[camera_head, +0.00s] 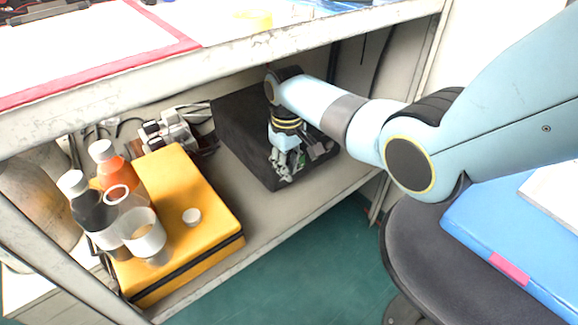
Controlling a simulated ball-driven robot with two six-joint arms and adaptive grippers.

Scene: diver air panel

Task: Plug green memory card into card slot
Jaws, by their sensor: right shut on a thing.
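My right gripper (287,168) points down over the black box (240,130) on the lower shelf. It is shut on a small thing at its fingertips. A small grey fitting shows on the box top just right of the gripper. I cannot make out the card slot, nor whether the card touches it. My left gripper is not in view.
The upper shelf edge (220,62) runs close above my right arm. A dark stool (405,255) with a blue folder stands at right.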

